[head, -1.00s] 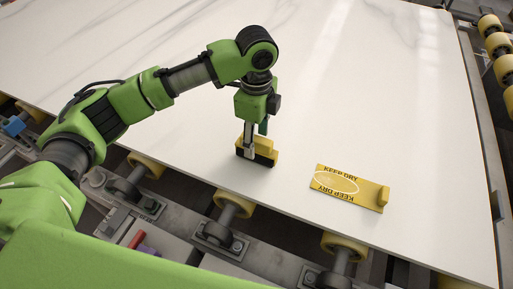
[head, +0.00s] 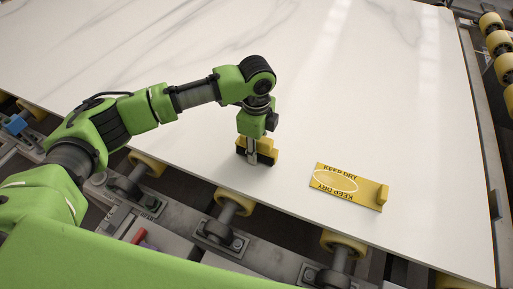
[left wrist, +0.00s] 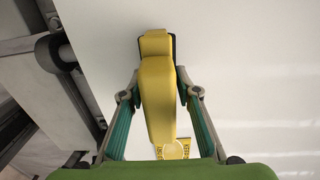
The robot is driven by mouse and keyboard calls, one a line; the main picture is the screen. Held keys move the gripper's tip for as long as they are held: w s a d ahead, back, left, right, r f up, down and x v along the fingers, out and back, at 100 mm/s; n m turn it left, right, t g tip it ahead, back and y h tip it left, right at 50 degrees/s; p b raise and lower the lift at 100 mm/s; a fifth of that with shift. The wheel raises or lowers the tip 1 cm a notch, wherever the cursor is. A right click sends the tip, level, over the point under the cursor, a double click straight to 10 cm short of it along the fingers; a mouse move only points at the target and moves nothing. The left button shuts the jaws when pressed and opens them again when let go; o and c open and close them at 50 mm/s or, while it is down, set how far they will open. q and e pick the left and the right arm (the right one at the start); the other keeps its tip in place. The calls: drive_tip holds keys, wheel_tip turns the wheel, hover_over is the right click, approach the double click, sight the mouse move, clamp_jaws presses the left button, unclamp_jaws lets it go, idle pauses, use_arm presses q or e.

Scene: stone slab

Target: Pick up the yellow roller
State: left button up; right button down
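A yellow tool with a dark base (head: 267,152), the only loose thing here that could be the yellow roller, stands on the pale stone slab near its front edge. In the left wrist view the yellow tool (left wrist: 158,100) shows as a long yellow body with a dark edge at its far end. My left gripper (head: 252,158) points down at it. In the left wrist view the fingers of the left gripper (left wrist: 158,74) stand apart on either side of it, with narrow gaps near the tips. My right gripper is not in view.
A yellow KEEP DRY plate (head: 347,187) with a raised end lies flat on the slab (head: 370,100), to the right of the tool. Yellow conveyor rollers (head: 236,203) line the front edge, and more (head: 498,45) stand at the right. The slab behind is clear.

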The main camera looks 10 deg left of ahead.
sight(257, 142)
use_arm(q)
drive_tip(key=shift+c, duration=1.3)
drive_tip(key=shift+r, duration=0.1)
drive_tip(key=shift+r, duration=0.3)
wheel_tip(257, 142, up, 2)
drive_tip(key=shift+w+r+b, duration=0.1)
drive_tip(key=shift+b, duration=0.3)
drive_tip(key=s+d+r, duration=0.2)
drive_tip(key=s+r, duration=0.8)
drive_tip(key=s, duration=0.4)
drive_tip(key=shift+d+b, duration=0.25)
drive_tip(key=shift+b, duration=0.05)
